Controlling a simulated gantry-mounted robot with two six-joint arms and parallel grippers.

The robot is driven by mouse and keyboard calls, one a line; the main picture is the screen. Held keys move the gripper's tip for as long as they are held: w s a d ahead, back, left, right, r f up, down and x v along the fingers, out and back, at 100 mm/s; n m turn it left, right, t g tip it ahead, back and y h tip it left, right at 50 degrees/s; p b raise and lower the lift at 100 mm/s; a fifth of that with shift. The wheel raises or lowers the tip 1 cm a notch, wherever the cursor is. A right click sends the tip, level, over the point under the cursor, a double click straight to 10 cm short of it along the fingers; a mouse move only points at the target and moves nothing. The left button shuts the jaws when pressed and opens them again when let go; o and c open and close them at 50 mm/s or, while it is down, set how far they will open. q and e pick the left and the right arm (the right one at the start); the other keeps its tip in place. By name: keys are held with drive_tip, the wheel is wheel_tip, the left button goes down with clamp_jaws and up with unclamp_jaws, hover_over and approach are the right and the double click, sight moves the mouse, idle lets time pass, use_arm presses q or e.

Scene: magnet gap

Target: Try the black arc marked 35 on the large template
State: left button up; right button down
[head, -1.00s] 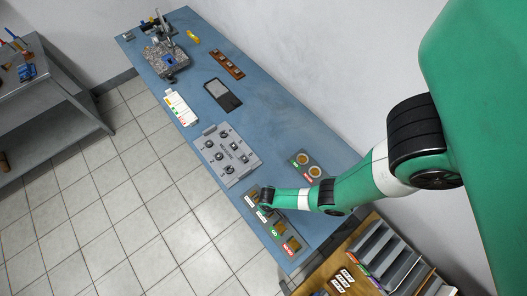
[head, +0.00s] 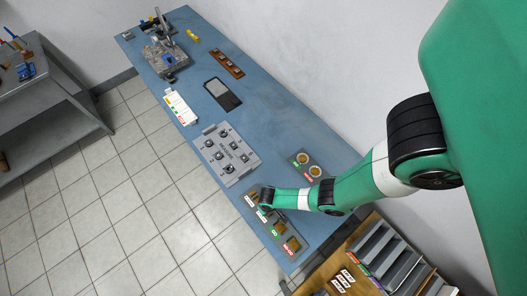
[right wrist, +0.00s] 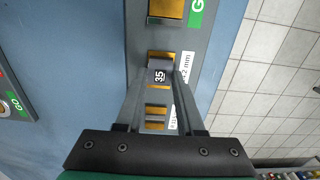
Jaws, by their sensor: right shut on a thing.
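The black arc marked 35 (right wrist: 160,76) is between the fingertips of my right gripper (right wrist: 163,71) in the right wrist view. The gripper is shut on it. The arc is at a brass-coloured pocket of a long dark grey tray (right wrist: 143,35); I cannot tell whether it still touches the pocket. In the head view, my right wrist covers the upper end of this tray (head: 272,226) and hides the fingers and arc. A grey panel (head: 232,178) with several dark fittings lies farther back. I cannot tell which thing is the large template. My left gripper is not in view.
A small panel with two round brass-coloured pieces (head: 315,170) lies right of my wrist. A white label card (head: 179,107), a black-framed pad (head: 222,94) and a brown rack (head: 227,63) lie farther back.

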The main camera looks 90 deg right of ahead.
idle(0.4)
drive_tip(key=shift+c, duration=2.2)
unclamp_jaws()
drive_tip(key=c, duration=0.5)
drive_tip(key=shift+c, duration=0.2)
wheel_tip(320, 180, up, 4)
drive_tip(key=p, duration=0.4)
drive_tip(key=shift+r, duration=0.25)
drive_tip(key=o, duration=0.6)
drive_tip(key=shift+c, duration=0.2)
